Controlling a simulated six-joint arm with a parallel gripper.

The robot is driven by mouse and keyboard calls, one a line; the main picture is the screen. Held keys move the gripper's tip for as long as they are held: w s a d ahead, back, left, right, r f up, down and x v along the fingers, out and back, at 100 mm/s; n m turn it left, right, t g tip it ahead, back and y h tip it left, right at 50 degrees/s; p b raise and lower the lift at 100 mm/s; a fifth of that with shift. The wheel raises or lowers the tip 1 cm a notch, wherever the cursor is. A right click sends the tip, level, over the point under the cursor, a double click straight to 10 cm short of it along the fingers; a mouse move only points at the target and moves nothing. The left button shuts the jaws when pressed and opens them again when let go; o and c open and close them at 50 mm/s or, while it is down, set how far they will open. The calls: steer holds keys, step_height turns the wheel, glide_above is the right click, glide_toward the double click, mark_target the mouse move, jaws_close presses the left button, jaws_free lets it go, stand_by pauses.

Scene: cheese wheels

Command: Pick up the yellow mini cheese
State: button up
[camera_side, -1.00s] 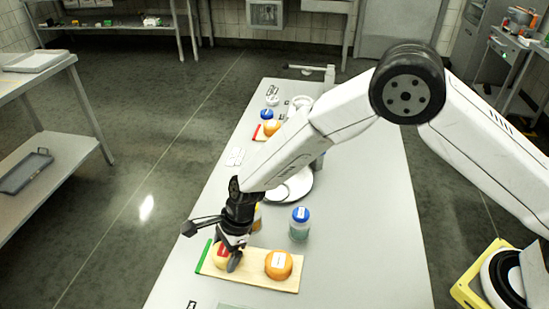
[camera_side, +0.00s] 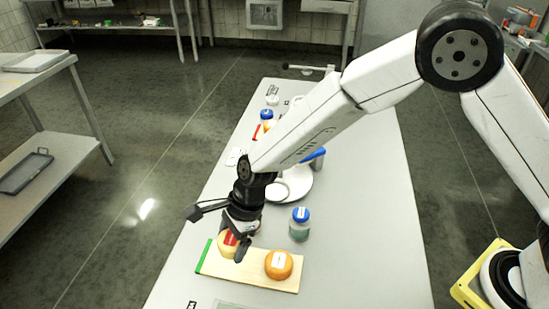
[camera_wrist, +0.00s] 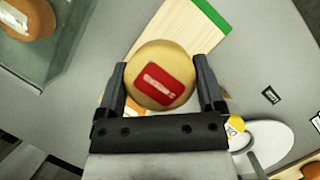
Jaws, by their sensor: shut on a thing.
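The yellow mini cheese (camera_side: 225,246), a small pale yellow wheel with a red label, is between the fingers of my gripper (camera_side: 237,243). In the wrist view the cheese (camera_wrist: 160,50) sits between the two dark fingers (camera_wrist: 161,88), label facing the camera. My gripper is shut on it, and it appears raised a little above the wooden board (camera_side: 262,286), over the end with the green edge. An orange cheese (camera_side: 279,264) with a white label rests on the right part of the board. In the wrist view it is mostly hidden behind the held cheese.
A jar with a blue lid (camera_side: 300,224) stands behind the board. A round white plate-like thing (camera_side: 298,188) is farther back, partly behind my arm. A clear-sided container with an orange item (camera_wrist: 30,45) shows in the wrist view. Table (camera_side: 370,250) is bare at right.

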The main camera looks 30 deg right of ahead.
steer(key=s+d+r, duration=0.6)
steer(key=s+r, duration=0.1)
steer(key=s, duration=0.2)
steer(key=shift+s, duration=0.35)
steer(key=shift+d+n, duration=0.1)
steer(key=shift+n, duration=0.2)
stand_by(0.4)
steer(key=w+d+n+h, duration=0.3)
steer(key=d+n, duration=0.2)
steer(key=n, duration=0.6)
steer(key=w+d+r+n+h, duration=0.1)
steer(key=d+n, duration=0.4)
steer(key=n, duration=0.7)
steer(key=w+d+n+h, duration=0.4)
steer(key=d+n, duration=0.1)
steer(key=n, duration=0.7)
steer(key=shift+w+d+r+h, duration=0.15)
steer(key=shift+w+d+h, duration=0.15)
steer(key=shift+h, duration=0.1)
